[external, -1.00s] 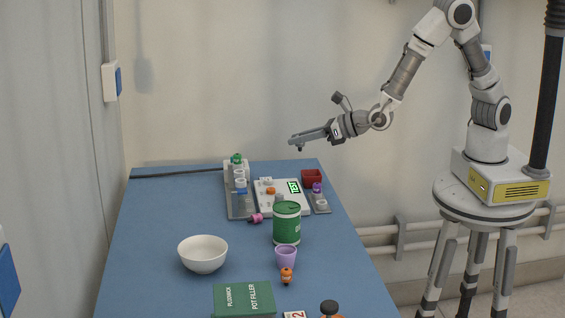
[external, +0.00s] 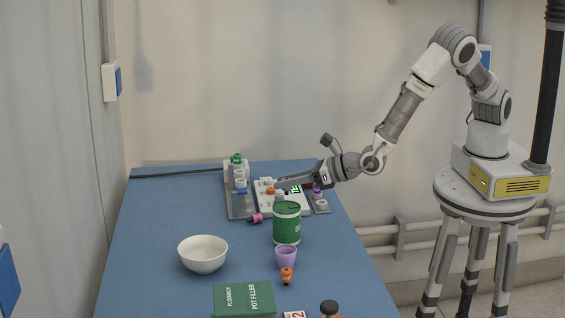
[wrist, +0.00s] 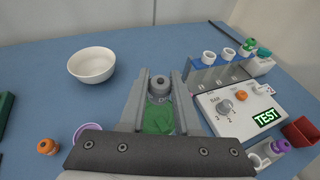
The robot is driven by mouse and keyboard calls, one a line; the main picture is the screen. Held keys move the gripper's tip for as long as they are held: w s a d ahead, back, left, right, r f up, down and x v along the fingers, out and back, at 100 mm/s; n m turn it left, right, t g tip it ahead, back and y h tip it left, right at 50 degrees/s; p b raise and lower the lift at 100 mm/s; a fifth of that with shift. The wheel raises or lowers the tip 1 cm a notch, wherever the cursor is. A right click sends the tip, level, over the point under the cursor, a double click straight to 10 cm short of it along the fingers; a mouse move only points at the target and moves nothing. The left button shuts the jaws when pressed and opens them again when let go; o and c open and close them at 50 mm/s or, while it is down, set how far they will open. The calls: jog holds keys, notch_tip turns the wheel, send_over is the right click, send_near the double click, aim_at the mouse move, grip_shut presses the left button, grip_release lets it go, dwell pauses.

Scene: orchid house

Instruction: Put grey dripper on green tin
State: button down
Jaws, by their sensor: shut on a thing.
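The grey dripper (wrist: 160,84) is between the tips of my gripper (wrist: 160,76) in the wrist view; the jaws are shut on it. In the external view my gripper (external: 278,183) reaches in from the right, above and behind the green tin. The green tin (external: 287,228) stands upright on the blue table. It also shows below the dripper, between my fingers, in the wrist view (wrist: 157,121). The fingers hide its sides there. The dripper is raised above the tin's level; exact alignment over the lid is hard to tell.
A white device with a TEST screen (wrist: 228,112) and a rack with white caps (wrist: 216,74) stand behind the tin. A red box (wrist: 301,131) is beside them.

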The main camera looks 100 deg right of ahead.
aim_at(287, 194)
jog(key=shift+f, duration=1.55)
jog(key=shift+f, duration=0.1)
jog(key=shift+f, duration=0.15)
jog(key=c, duration=0.6)
grip_release()
jog(key=shift+r, duration=0.2)
